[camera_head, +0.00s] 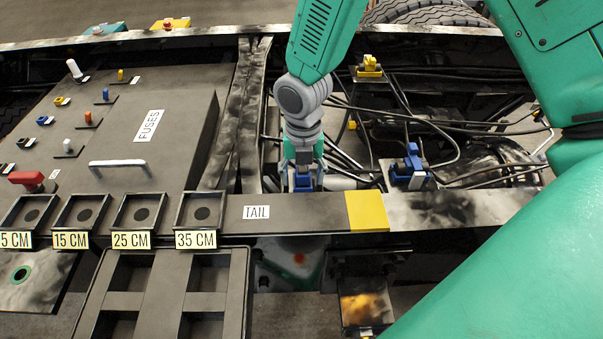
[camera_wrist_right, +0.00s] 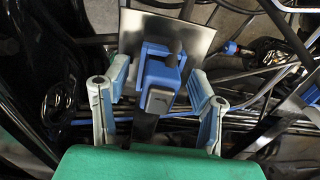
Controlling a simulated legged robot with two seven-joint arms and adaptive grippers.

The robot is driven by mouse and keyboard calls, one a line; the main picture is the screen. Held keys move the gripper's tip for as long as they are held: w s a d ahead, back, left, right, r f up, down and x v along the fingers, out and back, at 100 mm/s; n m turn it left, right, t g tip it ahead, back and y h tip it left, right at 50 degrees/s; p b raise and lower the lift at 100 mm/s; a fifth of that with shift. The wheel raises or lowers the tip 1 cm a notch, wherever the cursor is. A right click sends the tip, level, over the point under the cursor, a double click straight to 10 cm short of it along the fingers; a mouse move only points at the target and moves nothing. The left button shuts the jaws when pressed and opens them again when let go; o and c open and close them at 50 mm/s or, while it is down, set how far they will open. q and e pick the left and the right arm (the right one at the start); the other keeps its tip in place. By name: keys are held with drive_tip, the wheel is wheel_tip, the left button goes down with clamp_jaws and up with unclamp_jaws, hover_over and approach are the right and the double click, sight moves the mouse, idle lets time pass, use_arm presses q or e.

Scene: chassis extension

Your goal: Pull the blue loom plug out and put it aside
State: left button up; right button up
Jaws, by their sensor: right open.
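My right gripper (camera_head: 303,172) reaches down behind the rail marked TAIL. In the right wrist view my right gripper (camera_wrist_right: 160,110) is open, with one finger on each side of a blue plug (camera_wrist_right: 160,75) with a grey front face. The plug sits against a bare metal plate (camera_wrist_right: 195,38), and the fingers look apart from it. In the head view a blue block (camera_head: 303,184) shows between the fingertips, partly hidden by the rail. Another blue connector (camera_head: 410,168) stands on a bracket to the right. My left gripper is not in view.
A yellow connector (camera_head: 370,67) sits farther back among black cables (camera_head: 440,130). The TAIL rail (camera_head: 310,208) with a yellow patch (camera_head: 367,211) runs in front. Labelled square holders (camera_head: 196,212) and an open divided tray (camera_head: 165,285) lie left. A fuse box (camera_head: 150,110) stands behind them.

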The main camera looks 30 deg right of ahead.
sight(302, 167)
drive_tip(key=shift+p, duration=0.3)
clamp_jaws()
drive_tip(key=shift+o, duration=2)
unclamp_jaws()
drive_tip(key=shift+r, duration=0.1)
wheel_tip(302, 167, up, 12)
drive_tip(key=shift+w+f, duration=0.1)
drive_tip(key=shift+f, duration=0.05)
